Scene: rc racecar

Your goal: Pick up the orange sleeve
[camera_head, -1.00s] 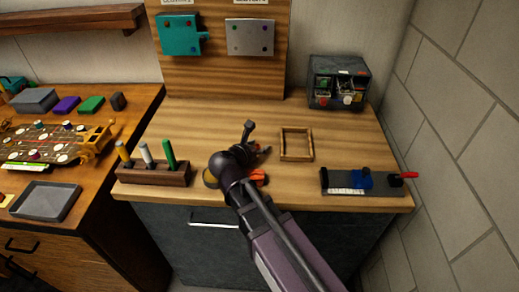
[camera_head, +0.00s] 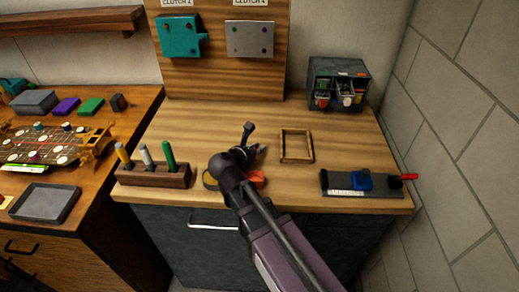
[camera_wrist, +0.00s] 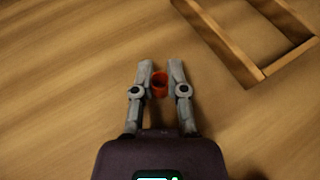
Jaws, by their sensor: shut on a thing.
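The orange sleeve (camera_wrist: 159,83) is a small, short, hollow ring-like cylinder. In the wrist view it sits between the two grey fingertips of my gripper (camera_wrist: 159,76), which is shut on it. Its open top end faces the camera. In the head view my gripper (camera_head: 262,149) is low over the wooden workbench, left of the wooden frame. The sleeve cannot be made out between the fingers there. From the wrist view I cannot tell whether the sleeve still touches the bench.
The wooden frame (camera_head: 283,156) lies right of my gripper. A pen block (camera_head: 153,175) stands left. A grey fixture with a red handle (camera_head: 345,183) is at right, a drawer box (camera_head: 338,69) behind it. An orange-red patch (camera_head: 257,178) shows beside my arm.

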